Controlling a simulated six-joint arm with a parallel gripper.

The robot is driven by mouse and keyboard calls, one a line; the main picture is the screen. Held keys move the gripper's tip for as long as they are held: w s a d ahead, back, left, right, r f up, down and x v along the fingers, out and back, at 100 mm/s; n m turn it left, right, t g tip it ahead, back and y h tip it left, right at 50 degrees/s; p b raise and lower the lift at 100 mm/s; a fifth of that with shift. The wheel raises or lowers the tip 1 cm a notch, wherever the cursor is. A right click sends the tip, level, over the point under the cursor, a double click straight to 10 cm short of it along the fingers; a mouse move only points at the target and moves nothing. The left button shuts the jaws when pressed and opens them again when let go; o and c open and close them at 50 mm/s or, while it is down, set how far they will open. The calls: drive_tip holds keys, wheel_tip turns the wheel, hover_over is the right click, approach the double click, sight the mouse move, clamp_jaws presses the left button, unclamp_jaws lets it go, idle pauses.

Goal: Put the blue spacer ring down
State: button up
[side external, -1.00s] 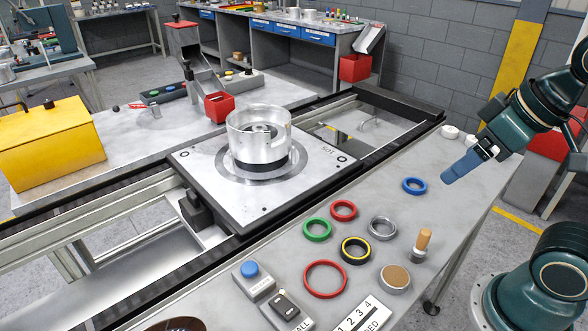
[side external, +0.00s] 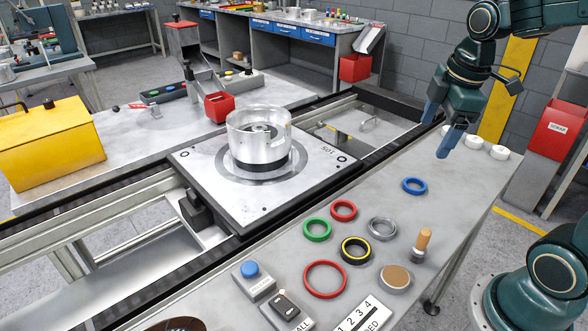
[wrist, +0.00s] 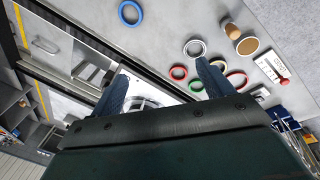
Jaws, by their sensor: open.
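The blue spacer ring (side external: 414,186) lies flat on the grey worktop, at the far right of the group of rings. It also shows near the top of the wrist view (wrist: 130,12). My gripper (side external: 441,130) is open and empty, with its blue fingers pointing down. It hangs above the worktop, up and to the right of the blue ring in the side view, and does not touch it. In the wrist view the two fingers (wrist: 160,90) stand apart with nothing held between them.
Red, green, silver and yellow-black rings (side external: 355,250) lie on the worktop left of the blue ring. A wooden-handled tool (side external: 422,243) stands nearby. A metal housing (side external: 259,138) sits on the pallet (side external: 200,170). White rolls (side external: 475,142) stand at the worktop's far edge.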

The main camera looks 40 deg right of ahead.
drive_tip(key=w+d+f+n+g, duration=0.2)
drive_tip(key=w+d+f+n, duration=0.2)
drive_tip(key=d, duration=0.5)
drive_tip(key=shift+w+d+f+n+y, duration=0.2)
drive_tip(key=shift+d+f+n+y, duration=0.2)
drive_tip(key=shift+f+n, duration=0.9)
drive_tip(key=shift+a+r+n, duration=0.1)
drive_tip(key=shift+r+n, duration=0.2)
hover_over(416, 178)
drive_tip(key=s+a, duration=0.2)
drive_tip(key=a, duration=0.1)
drive_tip(key=f, duration=0.8)
drive_tip(key=shift+w+d+f, duration=0.1)
drive_tip(key=shift+w+d, duration=0.05)
drive_tip(key=shift+d, duration=0.1)
drive_tip(key=shift+f, duration=0.15)
drive_tip(key=shift+f, duration=0.1)
drive_tip(key=shift+w+d+f, duration=0.1)
drive_tip(key=shift+w+f, duration=0.1)
drive_tip(key=shift+f, duration=1.05)
drive_tip(key=shift+w+f, duration=0.15)
drive_tip(key=shift+f, duration=1.1)
drive_tip(key=shift+c, duration=0.4)
drive_tip(key=c, duration=1.1)
